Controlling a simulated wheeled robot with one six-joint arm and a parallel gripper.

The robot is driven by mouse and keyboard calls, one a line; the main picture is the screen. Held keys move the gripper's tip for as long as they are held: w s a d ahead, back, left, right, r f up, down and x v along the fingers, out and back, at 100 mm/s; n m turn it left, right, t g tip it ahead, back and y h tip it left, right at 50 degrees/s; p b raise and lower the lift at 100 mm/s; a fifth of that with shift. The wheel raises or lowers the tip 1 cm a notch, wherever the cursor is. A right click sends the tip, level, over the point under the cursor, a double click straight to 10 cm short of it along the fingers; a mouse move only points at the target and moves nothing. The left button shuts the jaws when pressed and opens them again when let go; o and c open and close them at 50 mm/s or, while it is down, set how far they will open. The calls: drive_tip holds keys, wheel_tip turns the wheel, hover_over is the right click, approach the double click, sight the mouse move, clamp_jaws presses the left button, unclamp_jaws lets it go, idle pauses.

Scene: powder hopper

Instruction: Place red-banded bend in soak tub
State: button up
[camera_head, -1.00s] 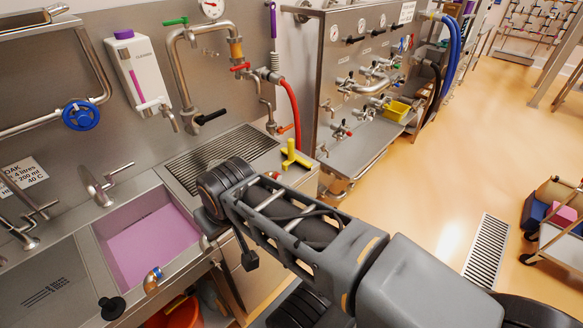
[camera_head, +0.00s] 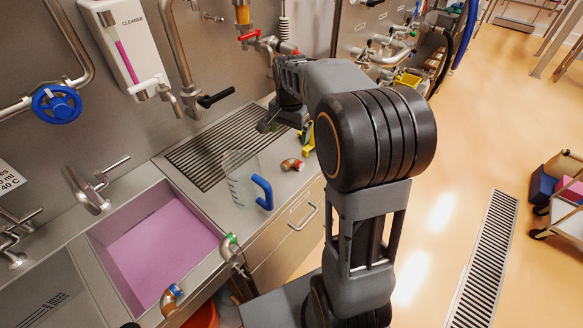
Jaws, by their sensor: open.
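The red-banded bend (camera_head: 291,164), a small copper-coloured elbow with a red end, lies on the steel counter just right of the clear jug. The soak tub (camera_head: 107,232) is a steel basin at lower left, holding purple liquid. My gripper (camera_head: 267,126) is above the right end of the draining grille, behind the bend and apart from it. It is open, and its jaws are small and partly hidden by my arm. A green-banded bend (camera_head: 229,246) and a blue-banded bend (camera_head: 170,298) sit at the tub's front edge.
A clear jug (camera_head: 241,180) with a blue handle stands between the tub and the red-banded bend. A yellow tool (camera_head: 308,138) lies by my gripper. The draining grille (camera_head: 205,153) is mostly clear. A tap (camera_head: 95,188) stands behind the tub.

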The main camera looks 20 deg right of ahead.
drive_tip(key=w+d+f+m+g, duration=0.1)
drive_tip(key=w+d+f+m, duration=0.1)
drive_tip(key=w+d+f, duration=0.15)
hover_over(292, 161)
drive_tip(key=shift+m, duration=0.3)
drive_tip(key=f, duration=0.8)
drive_tip(key=shift+s+f, duration=0.25)
drive_tip(key=shift+f, duration=0.1)
drive_tip(key=shift+w+f+p, duration=0.1)
drive_tip(key=shift+f+p, duration=0.8)
drive_tip(key=shift+f, duration=2.15)
drive_tip(key=c, duration=1.2)
drive_tip(key=shift+o, duration=0.2)
drive_tip(key=shift+r, duration=0.15)
